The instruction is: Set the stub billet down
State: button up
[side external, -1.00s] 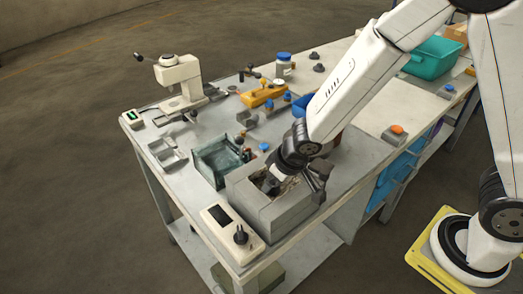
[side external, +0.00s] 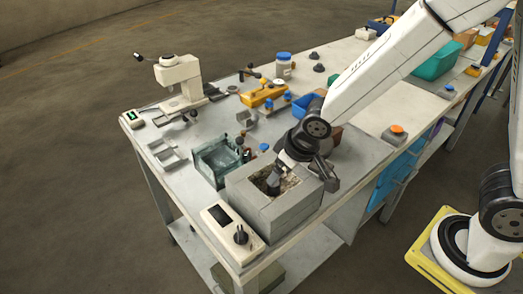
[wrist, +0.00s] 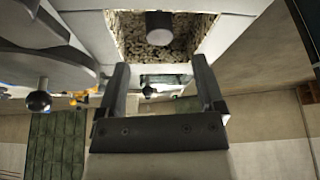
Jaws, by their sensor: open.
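The stub billet (wrist: 159,27) is a short grey cylinder in the top opening of the furnace, seen in the wrist view against the speckled lining. The grey block furnace (side external: 285,215) stands at the near corner of the bench. My gripper (wrist: 160,75) is open, its two fingers apart with nothing between them. The billet shows beyond the fingertips, clear of both. In the side view my gripper (side external: 277,180) is tilted over the furnace opening, and it is hard to tell the billet from the dark fingers there.
A control box with a knob (side external: 232,232) sits at the furnace's near left. A glass-walled tank (side external: 217,163) stands close behind it. A small metal tray (side external: 167,153), a press-like tester (side external: 180,82) and a yellow fixture (side external: 263,95) stand farther off. Bare bench lies between them.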

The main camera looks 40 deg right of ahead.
jog(key=shift+v, duration=1.2)
